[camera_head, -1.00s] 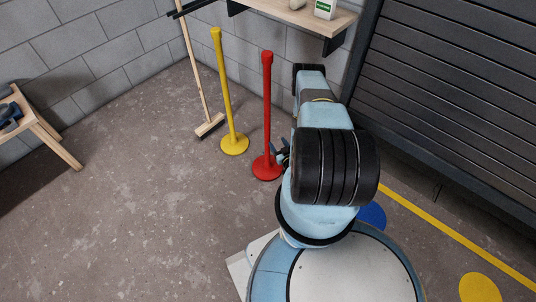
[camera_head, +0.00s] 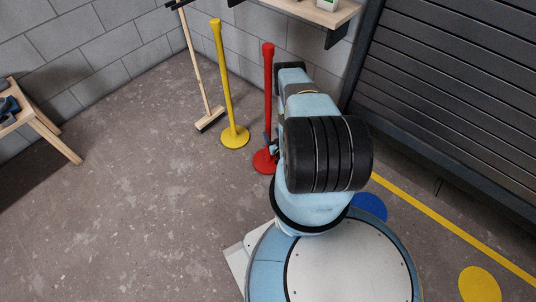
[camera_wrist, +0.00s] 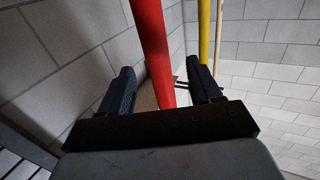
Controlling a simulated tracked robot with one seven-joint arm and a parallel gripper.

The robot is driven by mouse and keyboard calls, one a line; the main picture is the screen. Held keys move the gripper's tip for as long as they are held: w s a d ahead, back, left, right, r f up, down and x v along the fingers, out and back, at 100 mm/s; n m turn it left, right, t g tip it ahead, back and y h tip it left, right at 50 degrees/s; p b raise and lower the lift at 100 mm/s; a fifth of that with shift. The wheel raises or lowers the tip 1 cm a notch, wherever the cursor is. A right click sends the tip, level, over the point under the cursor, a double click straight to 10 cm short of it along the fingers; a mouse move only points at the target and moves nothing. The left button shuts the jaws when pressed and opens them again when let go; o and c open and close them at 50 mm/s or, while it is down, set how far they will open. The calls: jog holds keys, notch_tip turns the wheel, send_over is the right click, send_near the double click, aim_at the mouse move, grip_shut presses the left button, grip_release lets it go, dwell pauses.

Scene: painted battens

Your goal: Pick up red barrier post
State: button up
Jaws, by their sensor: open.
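The red barrier post (camera_head: 268,90) stands upright on its round red base in the head view, just left of my arm. In the wrist view the red post (camera_wrist: 153,45) passes between the two dark padded fingers of my gripper (camera_wrist: 163,90). The fingers are apart, with a visible gap on both sides of the post. In the head view only a small part of my gripper (camera_head: 271,145) shows beside the lower post; my arm hides the rest.
A yellow post (camera_head: 226,85) stands close to the left of the red one, and it also shows in the wrist view (camera_wrist: 204,30). A broom (camera_head: 197,75) leans behind it. A wooden shelf (camera_head: 300,14) is above, a shutter (camera_head: 460,90) to the right.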

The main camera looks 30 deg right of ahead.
aim_at(269, 127)
jog(key=shift+w+d+r, duration=0.1)
jog(key=shift+w+d, duration=0.1)
jog(key=shift+w, duration=0.85)
jog(key=shift+w+d+f, duration=0.1)
jog(key=shift+w+d, duration=0.1)
jog(key=shift+w, duration=0.8)
jog(key=shift+w+d+r, duration=0.1)
jog(key=shift+w+d, duration=0.1)
jog(key=shift+w, duration=0.85)
grip_shut()
